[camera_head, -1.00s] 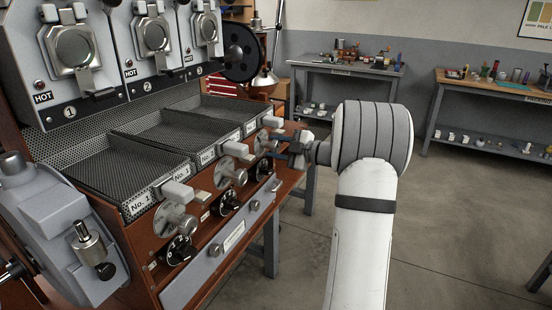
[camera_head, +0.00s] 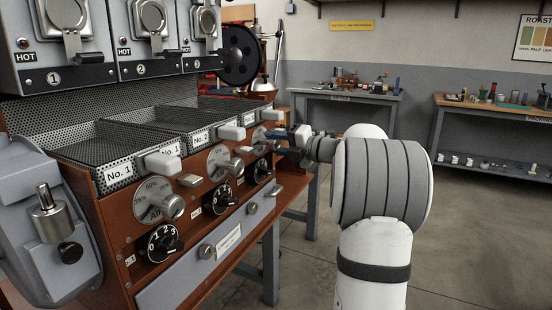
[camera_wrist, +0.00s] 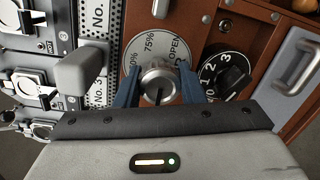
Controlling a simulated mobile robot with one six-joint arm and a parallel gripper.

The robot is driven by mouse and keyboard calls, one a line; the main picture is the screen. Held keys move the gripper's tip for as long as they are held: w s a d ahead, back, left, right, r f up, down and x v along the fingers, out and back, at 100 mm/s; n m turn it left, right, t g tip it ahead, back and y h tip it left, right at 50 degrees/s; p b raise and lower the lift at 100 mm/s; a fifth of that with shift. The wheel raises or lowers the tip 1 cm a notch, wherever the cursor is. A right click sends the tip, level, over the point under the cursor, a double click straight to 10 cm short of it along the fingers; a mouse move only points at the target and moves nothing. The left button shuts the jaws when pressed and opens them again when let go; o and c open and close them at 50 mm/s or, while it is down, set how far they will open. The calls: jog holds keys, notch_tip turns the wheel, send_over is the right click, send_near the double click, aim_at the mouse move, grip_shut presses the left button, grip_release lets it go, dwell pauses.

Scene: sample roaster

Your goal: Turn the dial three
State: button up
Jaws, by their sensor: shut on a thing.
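The third dial (camera_head: 259,136) is a round grey plate with a silver knob, at the far right end of the row on the wooden panel; my gripper partly hides it in the head view. In the wrist view the silver knob (camera_wrist: 158,84) stands in front of the dial face (camera_wrist: 138,47), marked with percentages and OPEN. My gripper (camera_wrist: 159,88) has blue fingers on both sides of this knob and is shut on it. My gripper also shows at the dial in the head view (camera_head: 276,140).
A black numbered knob (camera_wrist: 222,72) sits close beside the dial. A grey tray handle (camera_wrist: 78,70) is on the other side. Two more silver dials (camera_head: 150,199) (camera_head: 222,162) line the panel. A grey bar handle (camera_wrist: 299,60) juts out nearby. Open floor lies to the right.

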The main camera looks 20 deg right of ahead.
jog(key=n+b, duration=0.4)
jog(key=shift+f+b, duration=0.15)
jog(key=shift+b, duration=0.25)
jog(key=shift+n+b, duration=0.7)
jog(key=shift+b, duration=0.15)
jog(key=shift+a+r, duration=0.1)
jog(key=shift+r, duration=0.1)
jog(key=o, duration=1)
jog(key=shift+c, duration=0.2)
jog(key=shift+s, duration=0.1)
jog(key=p+v, duration=0.1)
jog(key=v, duration=0.6)
jog(key=shift+s+p, duration=0.25)
jog(key=shift+p, duration=0.1)
